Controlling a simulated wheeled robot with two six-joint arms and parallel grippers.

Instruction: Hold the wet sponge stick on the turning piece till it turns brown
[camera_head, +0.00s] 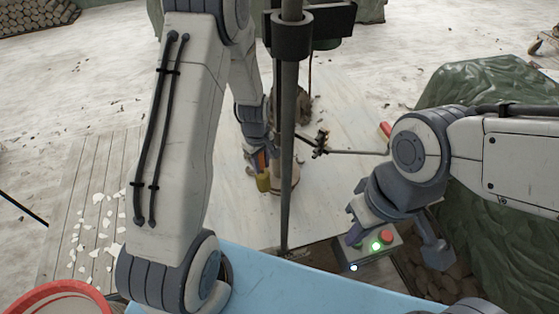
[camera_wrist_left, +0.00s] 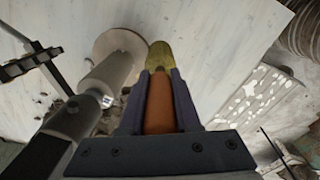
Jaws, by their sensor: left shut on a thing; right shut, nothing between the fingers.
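The sponge stick has an orange handle (camera_wrist_left: 160,106) and a yellow sponge head (camera_wrist_left: 160,56); the head also shows in the head view (camera_head: 263,183). My left gripper (camera_head: 259,164) is shut on the handle, its fingers on both sides of it in the left wrist view (camera_wrist_left: 160,78). The turning piece, a pale grey-brown form with a wide round end (camera_wrist_left: 118,43), lies just beside the sponge head. I cannot tell whether they touch. In the head view a pole partly hides it. My right gripper (camera_head: 354,234) is shut and empty at a control box (camera_head: 369,257).
The box has a lit green button (camera_head: 377,246) and a red button (camera_head: 387,236). A dark upright pole (camera_head: 287,130) stands in front of the work. Pale chips (camera_head: 95,235) lie on boards at left. A green tarp (camera_head: 490,85) covers the right side.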

